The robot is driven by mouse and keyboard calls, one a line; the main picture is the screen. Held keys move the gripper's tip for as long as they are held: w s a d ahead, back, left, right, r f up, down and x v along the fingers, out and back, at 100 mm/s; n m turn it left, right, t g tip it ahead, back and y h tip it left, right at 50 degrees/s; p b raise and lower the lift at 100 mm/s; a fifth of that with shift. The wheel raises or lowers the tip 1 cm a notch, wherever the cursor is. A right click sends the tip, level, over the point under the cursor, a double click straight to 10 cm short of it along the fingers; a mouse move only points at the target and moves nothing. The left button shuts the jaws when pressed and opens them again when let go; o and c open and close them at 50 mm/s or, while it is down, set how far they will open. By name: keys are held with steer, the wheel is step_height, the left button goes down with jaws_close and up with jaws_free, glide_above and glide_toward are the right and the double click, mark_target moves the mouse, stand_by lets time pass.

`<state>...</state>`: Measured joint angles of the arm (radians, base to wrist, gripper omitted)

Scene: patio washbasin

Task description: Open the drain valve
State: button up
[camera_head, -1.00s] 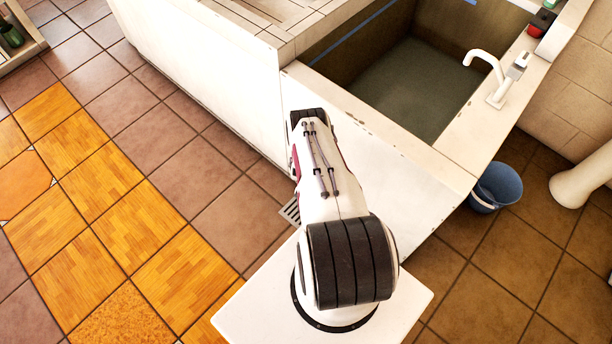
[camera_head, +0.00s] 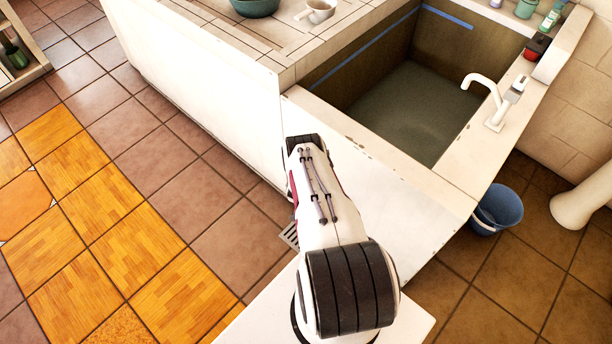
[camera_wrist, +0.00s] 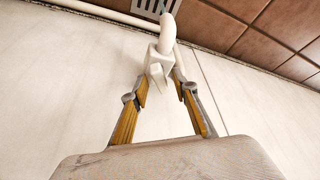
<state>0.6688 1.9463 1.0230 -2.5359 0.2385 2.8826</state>
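The drain valve (camera_wrist: 157,64) is a white fitting with a small lever at the end of a curved white pipe (camera_wrist: 168,28), against the basin's pale outer wall. It shows in the wrist view, just beyond my gripper's fingertips and roughly in line with the gap between them. My gripper (camera_wrist: 162,90) is open, with nothing held between its yellow-and-grey fingers. I cannot tell whether a finger touches the valve. In the head view my arm hides the gripper and valve. The washbasin (camera_head: 462,190) holds murky water.
A slotted floor drain (camera_head: 290,235) lies by the basin wall, also in the wrist view (camera_wrist: 152,5). A white faucet (camera_head: 490,95) stands on the basin rim. A blue bucket (camera_head: 498,208) sits on the floor at right. The tiled floor at left is clear.

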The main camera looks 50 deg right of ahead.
steer(key=shift+w+a+m+g+h, duration=0.1)
steer(key=shift+m+g, duration=0.25)
steer(key=shift+m, duration=0.7)
steer(key=shift+w+d+m+g+h, duration=0.15)
steer(key=shift+m+g, duration=0.25)
steer(key=shift+m, duration=0.6)
steer(key=shift+w+a+m+g+h, duration=0.15)
steer(key=shift+m+g, duration=0.2)
steer(key=shift+m, duration=0.7)
steer(key=shift+v, duration=3.85)
steer(key=shift+s+r+n+g, duration=1.45)
steer(key=shift+s+n, duration=2.05)
steer(key=shift+s, duration=0.65)
step_height(320, 180, up, 21)
steer(key=w+a+n+g, duration=0.1)
steer(key=a+n, duration=0.2)
steer(key=n, duration=0.1)
steer(key=shift+w+f, duration=0.2)
steer(key=shift+w, duration=0.2)
